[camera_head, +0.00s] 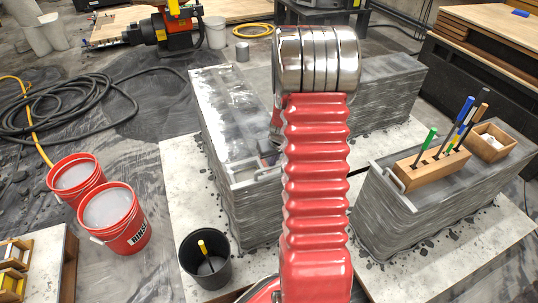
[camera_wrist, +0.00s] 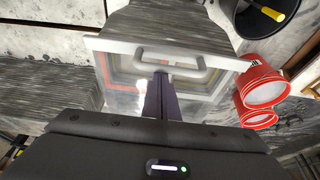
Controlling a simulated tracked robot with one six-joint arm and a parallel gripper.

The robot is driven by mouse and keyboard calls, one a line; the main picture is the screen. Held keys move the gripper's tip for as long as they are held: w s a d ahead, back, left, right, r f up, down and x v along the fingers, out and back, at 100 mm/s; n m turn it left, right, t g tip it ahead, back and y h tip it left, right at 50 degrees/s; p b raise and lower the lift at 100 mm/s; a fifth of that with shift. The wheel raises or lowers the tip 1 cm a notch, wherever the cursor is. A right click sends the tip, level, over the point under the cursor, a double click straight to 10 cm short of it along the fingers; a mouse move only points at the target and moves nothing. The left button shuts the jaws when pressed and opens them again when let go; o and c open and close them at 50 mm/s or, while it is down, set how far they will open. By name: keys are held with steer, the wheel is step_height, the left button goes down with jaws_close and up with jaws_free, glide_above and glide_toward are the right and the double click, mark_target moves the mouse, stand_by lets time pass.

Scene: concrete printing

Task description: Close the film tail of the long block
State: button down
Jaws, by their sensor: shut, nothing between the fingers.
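The long block (camera_head: 245,215) is grey, layered concrete left of my red arm in the head view. Glossy clear film (camera_head: 222,105) lies over its top. A pale bar with a handle (camera_head: 248,172) crosses its near end. In the wrist view this bar (camera_wrist: 112,47) and its grey handle (camera_wrist: 185,71) lie just beyond my gripper (camera_wrist: 160,80). The dark fingers are shut and empty, with their tips close to the handle; I cannot tell whether they touch it. Shiny film (camera_wrist: 120,85) shows around the fingers. I cannot clearly make out a loose film tail.
Another block (camera_head: 400,220) at right carries a wooden tool holder (camera_head: 425,172) and a small wooden box (camera_head: 490,143). A black bucket (camera_head: 205,262) stands near the long block's near end. Two red buckets (camera_head: 118,215) stand at left. A black hose (camera_head: 75,100) lies coiled behind.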

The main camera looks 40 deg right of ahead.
steer(key=shift+s+a+f, duration=0.15)
steer(key=shift+s+a, duration=0.05)
steer(key=shift+s, duration=0.15)
steer(key=v, duration=1.4)
steer(key=shift+w+d, duration=0.25)
steer(key=shift+a, duration=0.1)
stand_by(0.6)
